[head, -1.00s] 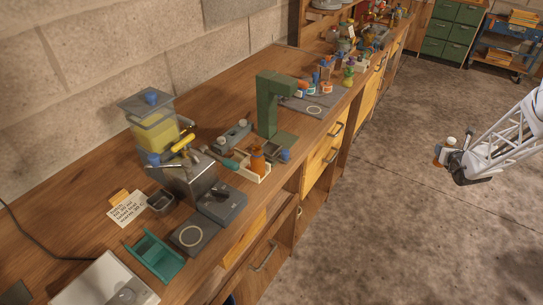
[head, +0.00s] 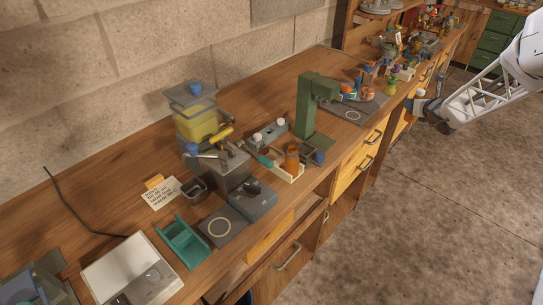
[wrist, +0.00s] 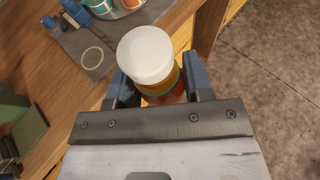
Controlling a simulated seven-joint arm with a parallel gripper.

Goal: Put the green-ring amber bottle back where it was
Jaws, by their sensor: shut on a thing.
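In the wrist view, the amber bottle (wrist: 168,88) has a white cap (wrist: 145,54) and a green ring low on its visible side. My gripper (wrist: 160,90) is shut on it, one finger on each side, above the bench's front edge. Its lower part is hidden by the cap and jaws. In the head view, my gripper (head: 424,104) holds it at the right, near the drawer fronts; the bottle is small there. A grey mat (head: 372,108) with a pale ring outline lies on the bench to its left; the mat also shows in the wrist view (wrist: 76,45).
A tall green stand (head: 306,108) rises from the bench left of the mat. Another amber bottle (head: 292,160) stands in a pale tray near the front edge. Small coloured vessels (head: 349,90) stand at the mat's back side. The floor (head: 440,210) is clear.

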